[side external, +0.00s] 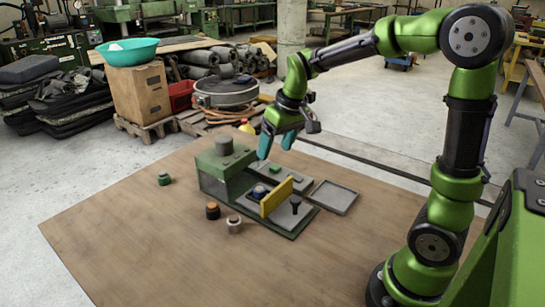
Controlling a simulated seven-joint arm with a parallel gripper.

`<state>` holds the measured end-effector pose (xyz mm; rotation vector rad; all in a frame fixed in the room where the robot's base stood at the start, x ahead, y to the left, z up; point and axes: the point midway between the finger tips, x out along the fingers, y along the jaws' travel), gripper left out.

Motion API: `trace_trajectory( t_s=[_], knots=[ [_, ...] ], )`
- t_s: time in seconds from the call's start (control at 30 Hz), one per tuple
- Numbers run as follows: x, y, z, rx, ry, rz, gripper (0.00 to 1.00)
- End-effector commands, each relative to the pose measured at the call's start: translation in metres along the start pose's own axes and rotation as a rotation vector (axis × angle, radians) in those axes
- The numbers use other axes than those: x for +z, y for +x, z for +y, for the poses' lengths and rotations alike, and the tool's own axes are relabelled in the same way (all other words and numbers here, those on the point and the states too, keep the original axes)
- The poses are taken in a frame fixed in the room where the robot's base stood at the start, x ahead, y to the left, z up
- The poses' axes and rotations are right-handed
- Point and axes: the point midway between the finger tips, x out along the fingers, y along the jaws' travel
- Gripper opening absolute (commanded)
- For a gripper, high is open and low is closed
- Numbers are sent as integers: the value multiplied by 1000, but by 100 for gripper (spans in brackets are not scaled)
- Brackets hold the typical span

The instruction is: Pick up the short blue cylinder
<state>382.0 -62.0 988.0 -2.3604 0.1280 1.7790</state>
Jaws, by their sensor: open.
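My gripper (277,149), with teal fingertips pointing down, is open and empty. In the picture it is above and slightly right of the blue piece, clear of the fixture.
A green cylinder (164,179), an orange-topped dark one (213,211) and a pale one (234,225) stand on the wooden table (130,245). A black knob (295,202) and a grey tray (334,197) are to the right. The front table is clear.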

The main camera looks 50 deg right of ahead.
Motion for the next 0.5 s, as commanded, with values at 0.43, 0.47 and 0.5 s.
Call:
trace_trajectory(
  t_s=[0.43,0.47,0.5],
  knots=[
    [-30,36,18,43,-201,-16,72],
    [-30,43,18,43,-200,-16,72],
    [-30,52,18,42,-199,-16,72]
  ],
)
